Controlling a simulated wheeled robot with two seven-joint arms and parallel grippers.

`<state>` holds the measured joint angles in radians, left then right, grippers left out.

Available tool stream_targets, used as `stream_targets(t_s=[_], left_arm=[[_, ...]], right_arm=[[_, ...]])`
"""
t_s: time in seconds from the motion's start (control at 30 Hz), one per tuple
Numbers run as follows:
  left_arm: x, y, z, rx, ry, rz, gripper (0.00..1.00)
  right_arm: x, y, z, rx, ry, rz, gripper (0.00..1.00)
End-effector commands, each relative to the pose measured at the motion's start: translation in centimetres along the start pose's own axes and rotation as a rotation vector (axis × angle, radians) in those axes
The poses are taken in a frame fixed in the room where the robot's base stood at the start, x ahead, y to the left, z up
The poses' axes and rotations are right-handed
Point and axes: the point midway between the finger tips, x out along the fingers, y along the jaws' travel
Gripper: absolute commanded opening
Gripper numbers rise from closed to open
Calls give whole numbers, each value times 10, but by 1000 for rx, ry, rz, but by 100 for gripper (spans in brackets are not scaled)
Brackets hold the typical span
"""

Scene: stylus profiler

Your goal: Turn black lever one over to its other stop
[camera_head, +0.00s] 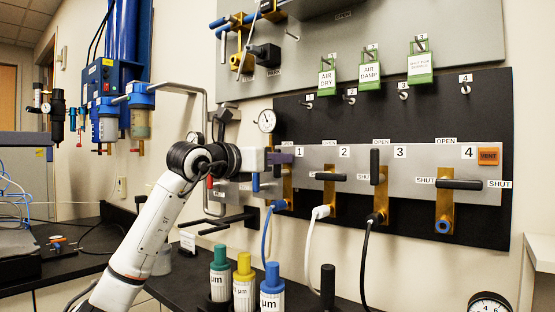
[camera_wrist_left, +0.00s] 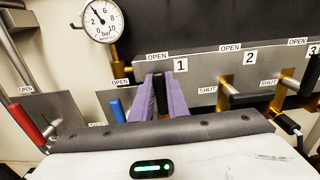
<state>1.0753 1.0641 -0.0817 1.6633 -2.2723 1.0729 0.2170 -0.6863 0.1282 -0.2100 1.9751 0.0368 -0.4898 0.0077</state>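My left gripper (camera_head: 278,158) is at valve 1, at the left end of the grey strip. In the left wrist view its two purple fingers (camera_wrist_left: 160,97) stand on either side of black lever one (camera_wrist_left: 160,88), with no clear gap between fingers and lever. The lever stands upright there, below the OPEN label and left of the number 1. In the head view my gripper hides most of lever one, and its brass valve body (camera_head: 287,188) shows below. My right gripper is not in view.
Black lever two (camera_head: 330,177) and lever four (camera_head: 459,184) lie level; lever three (camera_head: 375,166) stands upright. A pressure gauge (camera_head: 266,121) is just above my gripper. A red lever (camera_wrist_left: 32,124) and a blue lever (camera_wrist_left: 117,110) are to its left. Capped bottles (camera_head: 244,285) stand below.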

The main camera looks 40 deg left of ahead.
Motion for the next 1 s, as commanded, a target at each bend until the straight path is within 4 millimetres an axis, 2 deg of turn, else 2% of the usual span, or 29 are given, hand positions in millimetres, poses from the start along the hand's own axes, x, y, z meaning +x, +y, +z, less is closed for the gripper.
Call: stream_targets(t_s=[0.03, 0.1, 0.47, 0.57, 0.73, 1.0], left_arm=[[0, 0, -1, -1, 2, -1, 23], [0, 0, -1, 0, 2, 0, 31], [-5, 1, -1, 3, -1, 3, 31], [-19, 1, -2, 5, -2, 3, 31], [-53, 1, -4, 8, -1, 5, 31], [-95, 1, -3, 2, 0, 3, 31]], right_arm=[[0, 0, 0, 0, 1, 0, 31], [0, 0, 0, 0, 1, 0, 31], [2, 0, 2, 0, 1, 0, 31], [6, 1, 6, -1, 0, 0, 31], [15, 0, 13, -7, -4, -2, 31], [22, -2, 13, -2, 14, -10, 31]])
